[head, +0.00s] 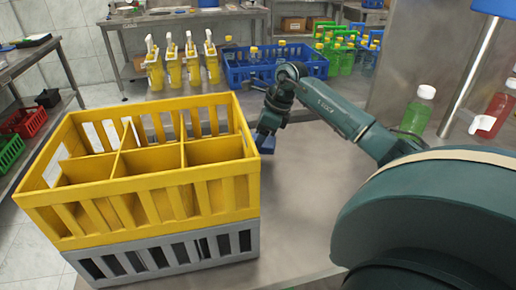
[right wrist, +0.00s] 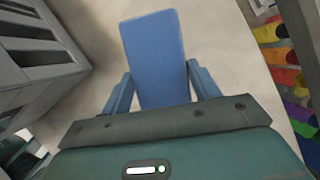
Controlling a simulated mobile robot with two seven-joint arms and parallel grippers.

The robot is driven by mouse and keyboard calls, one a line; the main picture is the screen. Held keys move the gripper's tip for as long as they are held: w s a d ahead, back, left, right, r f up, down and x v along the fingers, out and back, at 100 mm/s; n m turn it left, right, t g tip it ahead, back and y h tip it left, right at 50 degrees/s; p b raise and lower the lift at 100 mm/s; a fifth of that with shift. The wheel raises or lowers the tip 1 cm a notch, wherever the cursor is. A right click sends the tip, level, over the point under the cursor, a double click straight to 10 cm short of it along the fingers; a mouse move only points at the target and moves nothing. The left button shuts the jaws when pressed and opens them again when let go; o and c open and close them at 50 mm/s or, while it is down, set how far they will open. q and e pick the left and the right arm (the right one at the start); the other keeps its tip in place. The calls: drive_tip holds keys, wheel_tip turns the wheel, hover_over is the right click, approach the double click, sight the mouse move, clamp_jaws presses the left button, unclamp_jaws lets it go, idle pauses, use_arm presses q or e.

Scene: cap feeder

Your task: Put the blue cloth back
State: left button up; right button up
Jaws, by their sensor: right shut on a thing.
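The blue cloth (right wrist: 154,55) is a folded flat pad, held between the two fingers of my right gripper (right wrist: 162,90) in the right wrist view. My right gripper is shut on it. In the head view the right gripper (head: 266,138) is low beside the right side of the yellow crate, and a small part of the blue cloth (head: 268,146) shows at its fingers. I cannot tell whether the cloth touches the table. My left gripper is not in view.
A yellow divided crate (head: 150,200) stands on a grey crate (head: 232,245) at the left. A blue crate (head: 290,70) with yellow-capped bottles stands behind my gripper. Yellow pump bottles (head: 172,65) stand at the back. A green bottle (head: 416,112) stands at right. The metal table (head: 300,190) is clear in front.

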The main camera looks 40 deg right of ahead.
drive_tip(key=shift+f, duration=1.75)
drive_tip(key=shift+f, duration=0.15)
drive_tip(key=o, duration=0.9)
drive_tip(key=shift+o, duration=0.2)
drive_tip(key=v, duration=1.2)
drive_tip(key=shift+r, duration=0.2)
